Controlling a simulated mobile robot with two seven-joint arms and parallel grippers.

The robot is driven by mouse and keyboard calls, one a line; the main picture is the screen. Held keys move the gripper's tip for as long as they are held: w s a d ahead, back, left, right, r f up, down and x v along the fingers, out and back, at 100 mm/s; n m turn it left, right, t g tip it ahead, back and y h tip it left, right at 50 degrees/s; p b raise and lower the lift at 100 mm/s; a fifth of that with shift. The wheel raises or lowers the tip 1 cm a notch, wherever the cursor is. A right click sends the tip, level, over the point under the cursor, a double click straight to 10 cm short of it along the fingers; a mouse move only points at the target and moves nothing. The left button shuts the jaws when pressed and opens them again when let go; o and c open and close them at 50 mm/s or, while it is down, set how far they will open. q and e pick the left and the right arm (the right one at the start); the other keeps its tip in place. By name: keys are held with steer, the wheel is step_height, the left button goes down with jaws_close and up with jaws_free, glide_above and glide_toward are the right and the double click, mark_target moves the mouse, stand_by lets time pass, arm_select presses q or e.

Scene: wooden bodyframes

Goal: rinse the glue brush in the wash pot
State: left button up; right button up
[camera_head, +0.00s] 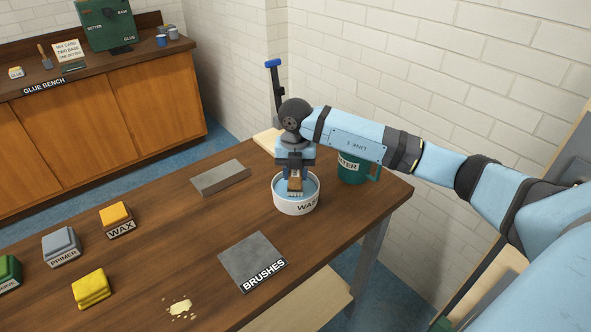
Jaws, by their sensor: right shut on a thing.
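My right gripper (295,172) points straight down over the wash pot and is shut on the glue brush (295,185). The brush has a brown wooden body, with a pale lower end pointing down. The wash pot (297,208) is a round white bowl with bluish contents, near the right end of the wooden table; its label is only partly readable. The brush is within the pot's outline; I cannot tell how deep its tip reaches. My left gripper is not in view.
A grey BRUSHES mat (252,260) lies bare in front, beside a yellowish spill (180,307). A grey block (220,177) and several coloured blocks sit leftward. The glue bench (110,118) is at the back left.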

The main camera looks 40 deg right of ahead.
stand_by(0.7)
steer(key=shift+f+b, duration=0.3)
steer(key=shift+f, duration=0.3)
stand_by(1.1)
steer(key=shift+r+p, duration=2.25)
steer(key=shift+r, duration=1.35)
steer(key=shift+f, duration=0.1)
